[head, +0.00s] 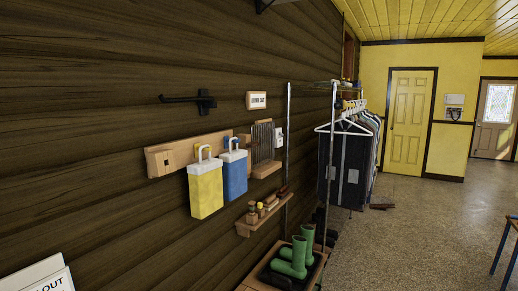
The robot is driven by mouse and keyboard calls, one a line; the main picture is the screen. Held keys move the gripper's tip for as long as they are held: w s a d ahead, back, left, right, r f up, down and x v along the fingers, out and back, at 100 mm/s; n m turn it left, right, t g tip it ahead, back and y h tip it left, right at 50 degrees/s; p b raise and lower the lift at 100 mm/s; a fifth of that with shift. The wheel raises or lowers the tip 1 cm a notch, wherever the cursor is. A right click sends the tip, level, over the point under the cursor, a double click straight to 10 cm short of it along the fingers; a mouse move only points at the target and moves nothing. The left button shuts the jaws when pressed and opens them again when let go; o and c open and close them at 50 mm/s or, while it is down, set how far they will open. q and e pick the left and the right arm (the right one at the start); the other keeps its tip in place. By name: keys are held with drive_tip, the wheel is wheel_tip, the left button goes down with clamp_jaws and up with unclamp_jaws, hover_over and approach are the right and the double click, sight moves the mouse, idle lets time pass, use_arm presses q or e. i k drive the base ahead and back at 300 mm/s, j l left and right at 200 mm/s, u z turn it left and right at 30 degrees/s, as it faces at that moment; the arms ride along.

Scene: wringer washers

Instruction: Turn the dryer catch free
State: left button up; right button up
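I do not see a dryer or anything I can name as its catch for certain. A black fixture (205,102) with a thin bar reaching left is mounted on the dark plank wall; I cannot tell what it is for. Neither of my grippers is in view.
A yellow container (205,193) and a blue container (234,176) hang from a wooden wall board (162,161). A small shelf (248,227) holds brushes. A white sign (40,277) is cut off lower left.

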sight(251, 145)
drive_tip(key=i+z, duration=0.1)
drive_tip(key=z, duration=0.8)
drive_tip(key=i+z, duration=0.1)
drive_tip(key=i, duration=1.65)
